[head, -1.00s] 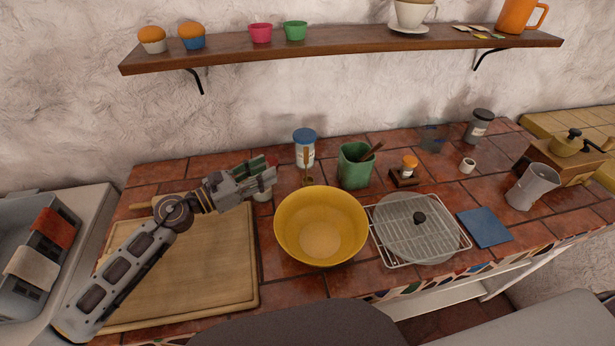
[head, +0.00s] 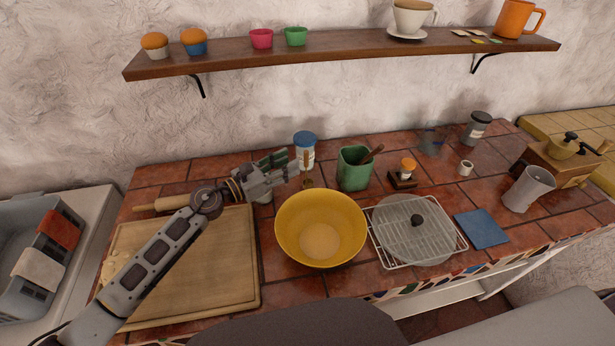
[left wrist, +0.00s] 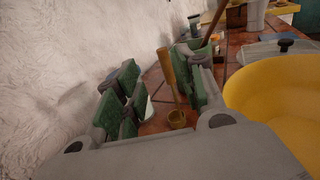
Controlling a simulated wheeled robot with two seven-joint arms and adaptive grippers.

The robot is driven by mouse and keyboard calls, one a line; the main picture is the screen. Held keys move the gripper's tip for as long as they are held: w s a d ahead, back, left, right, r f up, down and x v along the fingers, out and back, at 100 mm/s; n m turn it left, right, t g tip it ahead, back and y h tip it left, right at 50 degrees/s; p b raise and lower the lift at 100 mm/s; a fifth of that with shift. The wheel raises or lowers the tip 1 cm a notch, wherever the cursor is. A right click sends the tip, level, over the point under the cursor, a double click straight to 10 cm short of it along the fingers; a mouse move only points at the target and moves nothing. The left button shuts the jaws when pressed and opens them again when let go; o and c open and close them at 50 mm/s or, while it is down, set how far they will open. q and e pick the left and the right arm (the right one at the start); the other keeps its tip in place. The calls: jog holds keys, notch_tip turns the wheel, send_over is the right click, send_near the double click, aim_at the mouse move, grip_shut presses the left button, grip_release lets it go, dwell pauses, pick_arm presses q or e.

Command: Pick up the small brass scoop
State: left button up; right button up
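The small brass scoop (head: 308,184) stands upright on the tiled counter behind the yellow bowl, its round cup low. In the left wrist view, the scoop (left wrist: 177,119) shows between my green-padded fingers, its handle rising. My left gripper (head: 290,164) is open, just left of the scoop, and partly hides its handle in the head view. The fingers point toward the scoop; I cannot tell whether either touches it. My right gripper is not in view.
The yellow bowl (head: 321,222) is close in front. A blue-lidded jar (head: 305,150) stands behind the scoop, and a green utensil pot (head: 353,170) to its right. A small container, partly hidden, is under my left gripper. A cutting board (head: 200,275) lies left.

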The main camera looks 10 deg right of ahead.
aim_at(306, 165)
pick_arm(q)
jog(key=shift+x, duration=0.8)
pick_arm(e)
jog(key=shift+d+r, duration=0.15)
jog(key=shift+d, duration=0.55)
pick_arm(q)
jog(key=shift+s+r+p+x, duration=0.1)
jog(key=shift+p+x, duration=0.25)
jog(key=shift+x, duration=0.55)
jog(key=shift+s+r+p+x, duration=0.1)
jog(key=shift+p+x, duration=0.25)
jog(key=shift+x, duration=0.5)
jog(key=shift+s+r+p+x, duration=0.15)
jog(key=shift+p+x, duration=0.2)
jog(key=shift+x, duration=0.55)
jog(key=shift+d, duration=0.1)
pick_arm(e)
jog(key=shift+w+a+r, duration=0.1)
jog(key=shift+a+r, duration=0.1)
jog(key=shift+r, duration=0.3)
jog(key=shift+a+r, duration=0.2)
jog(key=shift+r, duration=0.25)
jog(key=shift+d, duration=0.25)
pick_arm(q)
grip_shut()
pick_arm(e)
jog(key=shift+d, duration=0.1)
